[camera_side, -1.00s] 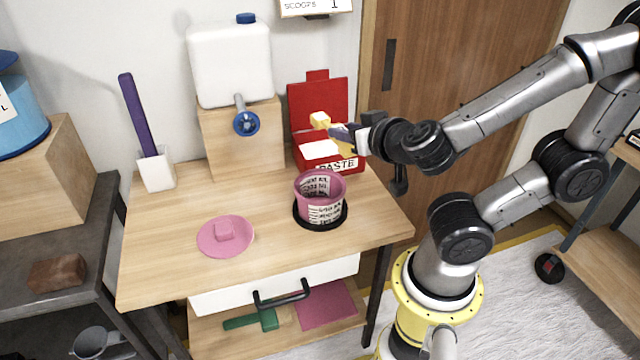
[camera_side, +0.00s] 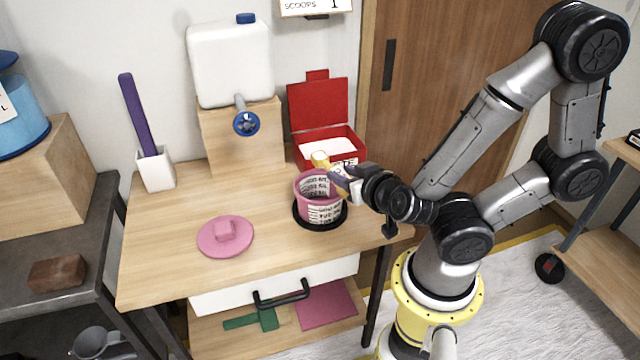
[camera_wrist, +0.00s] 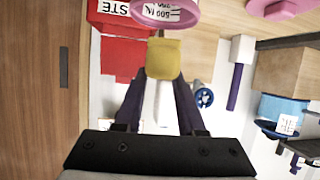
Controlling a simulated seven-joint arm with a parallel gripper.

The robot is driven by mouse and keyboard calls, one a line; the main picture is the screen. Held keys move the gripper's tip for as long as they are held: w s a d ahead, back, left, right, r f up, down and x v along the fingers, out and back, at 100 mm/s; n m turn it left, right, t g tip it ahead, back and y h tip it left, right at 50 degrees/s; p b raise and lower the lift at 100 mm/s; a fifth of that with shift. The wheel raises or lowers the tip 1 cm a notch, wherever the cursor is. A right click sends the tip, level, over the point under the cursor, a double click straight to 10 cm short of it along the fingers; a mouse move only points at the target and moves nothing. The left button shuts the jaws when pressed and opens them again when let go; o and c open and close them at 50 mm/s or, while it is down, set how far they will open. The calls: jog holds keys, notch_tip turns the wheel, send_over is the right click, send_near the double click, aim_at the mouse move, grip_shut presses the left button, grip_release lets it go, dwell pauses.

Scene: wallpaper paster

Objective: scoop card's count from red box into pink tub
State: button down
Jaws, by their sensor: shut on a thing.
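My gripper (camera_side: 348,183) is shut on a yellow scoop (camera_side: 320,160). In the wrist view the scoop (camera_wrist: 163,60) sticks out past my fingers (camera_wrist: 160,88). The scoop's cup is above the back rim of the pink tub (camera_side: 322,207); I cannot tell if it holds powder. The tub stands open on a black round base, and part of its rim shows in the wrist view (camera_wrist: 165,18). The red box (camera_side: 318,104), marked PASTE, stands behind it with its lid up and white contents inside. The card (camera_side: 316,6) on the wall reads SCOOPS 1.
A pink lid (camera_side: 226,238) lies on the table (camera_side: 170,270), left of the tub. A white canister (camera_side: 230,65) with a blue tap stands on a wooden block behind. A purple-handled tool (camera_side: 134,115) stands in a white holder. The table's front left is clear.

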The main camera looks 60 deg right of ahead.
notch_tip(320, 180, down, 8)
jog(key=w+a+n+h, duration=0.1)
jog(key=n+h, duration=0.6)
jog(key=n, duration=1.5)
jog(key=shift+w+a+h, duration=0.3)
jog(key=shift+w+a, duration=0.05)
jog(key=shift+a, duration=0.5)
jog(key=shift+r+t, duration=0.1)
jog(key=shift+t, duration=0.2)
